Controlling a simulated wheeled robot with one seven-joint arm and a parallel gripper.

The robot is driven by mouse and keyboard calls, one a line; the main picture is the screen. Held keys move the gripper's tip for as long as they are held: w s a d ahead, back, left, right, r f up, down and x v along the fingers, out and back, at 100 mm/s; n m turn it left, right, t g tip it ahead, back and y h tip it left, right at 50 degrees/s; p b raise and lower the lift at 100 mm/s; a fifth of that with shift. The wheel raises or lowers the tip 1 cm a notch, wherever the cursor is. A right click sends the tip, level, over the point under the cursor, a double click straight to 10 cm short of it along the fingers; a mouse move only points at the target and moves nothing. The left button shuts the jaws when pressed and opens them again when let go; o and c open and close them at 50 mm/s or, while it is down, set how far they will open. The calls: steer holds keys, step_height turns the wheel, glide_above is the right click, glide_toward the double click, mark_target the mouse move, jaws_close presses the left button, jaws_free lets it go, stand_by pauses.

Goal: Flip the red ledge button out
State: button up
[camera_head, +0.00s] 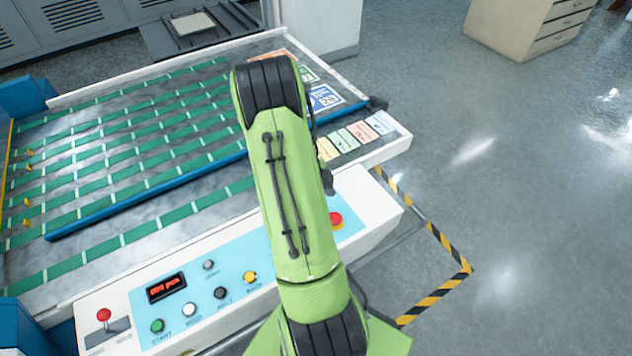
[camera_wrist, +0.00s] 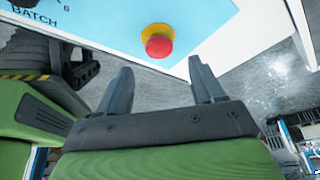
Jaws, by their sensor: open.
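My gripper (camera_wrist: 160,68) is open and empty. In the wrist view its two dark fingers stand apart, with the red button showing beyond the gap between their tips. No contact with the button is visible. My arm hides most of the gripper in the head view.
The control panel (camera_head: 215,292) carries a red display (camera_head: 166,287), several knobs and a red-topped lever (camera_head: 104,315) at the left. Behind it lies a conveyor bed with green strips (camera_head: 128,152). Coloured cards (camera_head: 345,140) lie near its right edge. The floor to the right is clear.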

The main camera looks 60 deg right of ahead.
steer(key=v, duration=1)
steer(key=shift+w+r, duration=0.15)
steer(key=shift+r, duration=0.2)
